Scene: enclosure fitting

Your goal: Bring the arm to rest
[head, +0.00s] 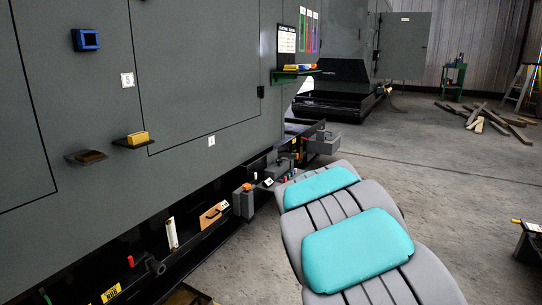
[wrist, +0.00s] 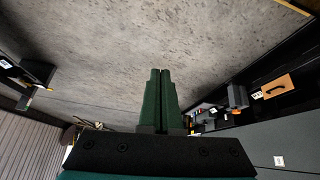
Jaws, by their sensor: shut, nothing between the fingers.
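My gripper (wrist: 160,76) shows in the wrist view as two dark green fingers side by side, closed together with nothing between them. Beyond the fingertips there is only bare grey concrete floor (wrist: 150,35), and they touch nothing that I can see. In the head view my grey arm with teal pads reaches from the bottom right up to the middle, beside the enclosure. The gripper itself cannot be made out in the head view.
A large grey enclosure (head: 85,95) fills the left, with small shelves holding a yellow block (head: 138,138) and a dark piece (head: 86,157). A black box (head: 528,243) stands at right. Planks (head: 484,117) lie far back; open floor lies between.

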